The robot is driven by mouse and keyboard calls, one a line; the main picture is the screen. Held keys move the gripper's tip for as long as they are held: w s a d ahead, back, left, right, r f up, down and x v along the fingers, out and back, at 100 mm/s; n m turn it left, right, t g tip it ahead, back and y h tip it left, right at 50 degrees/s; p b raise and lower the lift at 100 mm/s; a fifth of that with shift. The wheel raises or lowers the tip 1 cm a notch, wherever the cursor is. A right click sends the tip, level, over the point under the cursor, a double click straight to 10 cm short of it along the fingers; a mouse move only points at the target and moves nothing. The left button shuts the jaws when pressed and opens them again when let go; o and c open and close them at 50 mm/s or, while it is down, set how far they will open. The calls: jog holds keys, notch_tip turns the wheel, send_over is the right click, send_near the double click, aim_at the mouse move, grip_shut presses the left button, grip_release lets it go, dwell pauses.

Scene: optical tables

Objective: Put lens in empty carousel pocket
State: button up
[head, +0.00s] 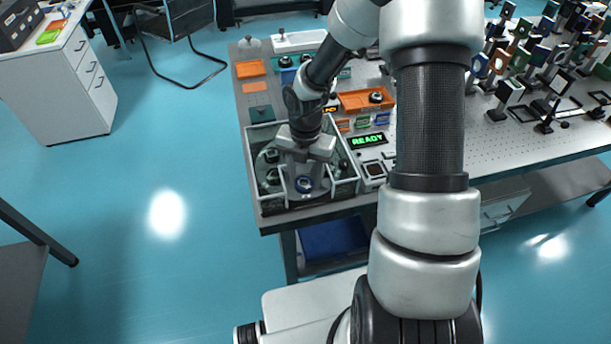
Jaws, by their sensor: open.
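My gripper (304,176) points down into a clear-walled, open-topped box (347,186) at the near left corner of the optical table. Its two grey fingers are apart. A round lens with a blue-white face (304,185) sits low between or just in front of the fingertips; I cannot tell whether they touch it. The carousel (262,166) is a dark disc inside the box, partly hidden by the gripper. Other dark round pieces sit on it, at its back left (271,155), left (272,177) and right (335,169). An empty pocket cannot be made out.
An orange tray (352,101) holding a dark round piece stands behind the box. A green "READY" display (368,141) is to the box's right. Many mounted optics (510,90) crowd the table's right side. My arm hides the table's middle.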

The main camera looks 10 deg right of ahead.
aim_at(306, 181)
notch_tip(306, 181, up, 12)
jog(key=p, duration=0.1)
jog(key=shift+r+p, duration=0.15)
jog(key=shift+p, duration=0.2)
dwell(0.9)
